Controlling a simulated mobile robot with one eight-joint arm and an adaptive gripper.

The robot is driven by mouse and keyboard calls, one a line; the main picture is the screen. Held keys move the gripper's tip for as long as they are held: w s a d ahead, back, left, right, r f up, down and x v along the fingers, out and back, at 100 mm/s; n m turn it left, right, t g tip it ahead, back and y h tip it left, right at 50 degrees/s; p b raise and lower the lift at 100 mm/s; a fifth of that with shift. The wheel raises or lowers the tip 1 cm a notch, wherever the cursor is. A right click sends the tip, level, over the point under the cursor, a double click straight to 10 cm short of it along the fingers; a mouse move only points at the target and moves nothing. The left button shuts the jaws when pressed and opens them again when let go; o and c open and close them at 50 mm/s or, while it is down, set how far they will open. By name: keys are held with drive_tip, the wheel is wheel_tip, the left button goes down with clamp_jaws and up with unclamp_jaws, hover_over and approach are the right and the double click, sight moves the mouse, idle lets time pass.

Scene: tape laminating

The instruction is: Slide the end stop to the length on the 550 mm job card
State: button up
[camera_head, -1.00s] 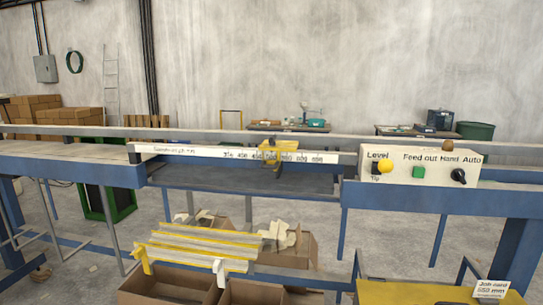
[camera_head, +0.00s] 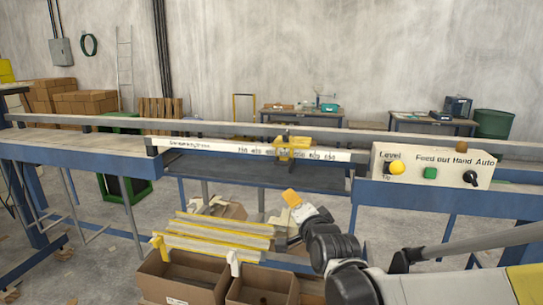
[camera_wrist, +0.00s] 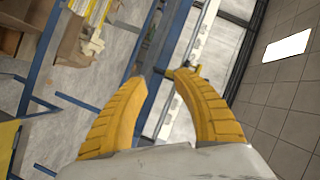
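The yellow end stop (camera_head: 293,148) sits on the white scale (camera_head: 215,146) along the back rail in the head view. It covers part of the printed numbers, so its exact reading cannot be told. My gripper (camera_head: 291,198) is below and in front of the stop, apart from it, above the cartons. In the wrist view its two yellow fingers (camera_wrist: 162,77) are spread with nothing between them. The white scale also shows in the wrist view (camera_wrist: 197,45), tilted, with a small yellow part just beyond the right fingertip. The job card is not in view now.
A control box (camera_head: 432,166) with a yellow knob, green button and black switch stands right of the scale. Yellow-edged strips (camera_head: 218,232) lie in front, below the bench, near open cartons (camera_head: 183,277). A blue-framed bench (camera_head: 75,150) extends left.

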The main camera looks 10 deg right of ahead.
sight(283, 164)
drive_tip(key=w+r+m+t, duration=0.1)
drive_tip(key=w+m, duration=0.1)
drive_tip(key=w, duration=0.3)
drive_tip(key=w+r+m+t, duration=0.1)
drive_tip(key=w, duration=0.5)
drive_tip(key=w+r+m+t, duration=0.1)
drive_tip(key=w+r+m, duration=0.1)
drive_tip(key=w, duration=0.4)
drive_tip(key=shift+d+r+m+t+h, duration=0.1)
drive_tip(key=shift+d+m+t+h, duration=0.2)
drive_tip(key=shift+t+h, duration=0.1)
clamp_jaws()
